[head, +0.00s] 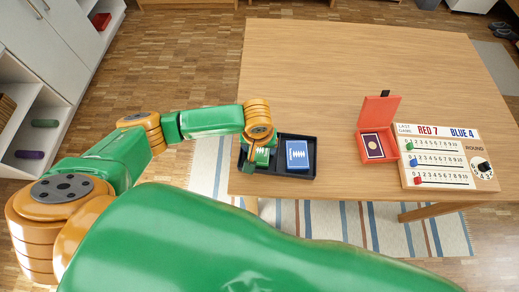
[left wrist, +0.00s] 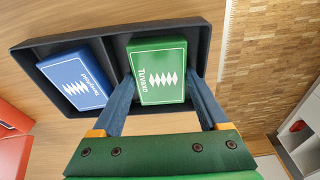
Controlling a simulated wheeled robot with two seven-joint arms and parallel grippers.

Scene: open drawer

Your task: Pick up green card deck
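The green card deck (left wrist: 157,75) lies face up in one compartment of a black tray (head: 283,174) at the table's near left edge. In the head view the green deck (head: 262,157) is partly hidden by my left gripper (head: 260,160). In the left wrist view the left gripper (left wrist: 161,82) has one finger on each side of the deck, with the tips close to its sides. Whether they touch it is hard to tell. A blue card deck (left wrist: 76,82) lies in the other compartment. My right gripper is not in view.
On the table (head: 340,70), an open red box (head: 378,125) holds a dark card deck to the right of the tray. The table's far and middle parts are clear. White shelving (head: 40,120) stands at the left.

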